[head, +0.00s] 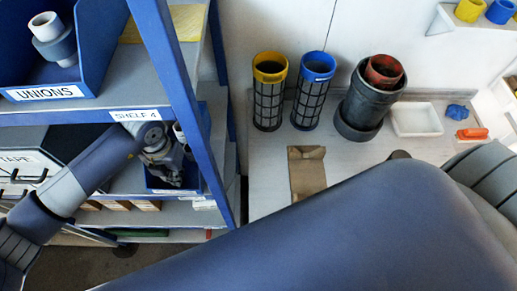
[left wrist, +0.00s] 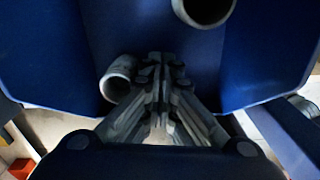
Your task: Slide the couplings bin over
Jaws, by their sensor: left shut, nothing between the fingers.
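A small blue bin (head: 151,182) stands on the shelf below the SHELF 4 label, behind the blue rack post. Its own label is too small to read, so I cannot confirm that it is the couplings bin. My left gripper (head: 173,174) reaches down at this bin, shut and empty. In the left wrist view the shut fingers (left wrist: 160,62) point at a blue bin wall (left wrist: 270,50). Grey pipe fittings (left wrist: 118,78) show beside the fingers and above them. Whether the fingers touch the bin is unclear. My right gripper is out of view.
A blue UNIONS bin (head: 95,75) holds grey and white fittings on the shelf above. The blue rack post (head: 188,100) stands just right of my left gripper. Yellow-topped (head: 268,95), blue-topped (head: 312,92) and dark (head: 365,105) cylinders stand on the bench.

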